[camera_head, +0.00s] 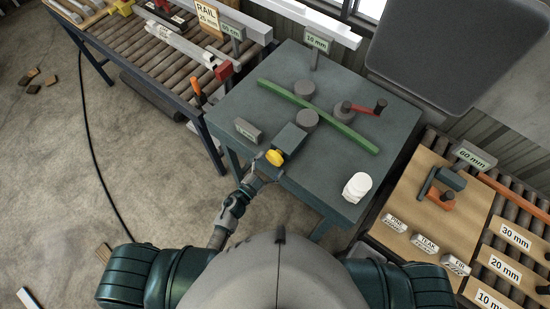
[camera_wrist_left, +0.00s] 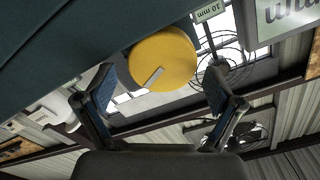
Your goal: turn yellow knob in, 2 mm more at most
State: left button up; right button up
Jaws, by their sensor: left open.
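The yellow knob (camera_head: 274,157) sits on the near end of a dark block (camera_head: 290,138) on the blue-grey bench top. My left gripper (camera_head: 262,166) is right at the knob, reaching up from the near side. In the left wrist view the round yellow knob (camera_wrist_left: 165,58), with a pale mark on its face, lies ahead between the spread fingers of my left gripper (camera_wrist_left: 158,80). My right gripper is not in view.
A green bar (camera_head: 345,130) lies across the bench top (camera_head: 235,100) among grey round pieces, near a red-handled lever (camera_head: 380,106). A small grey label block (camera_head: 247,130) is left of the knob. Roller tables flank the bench.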

pick_arm(q)
jog(key=v, duration=0.9)
jog(key=shift+a, duration=0.25)
jog(key=shift+d, duration=0.1)
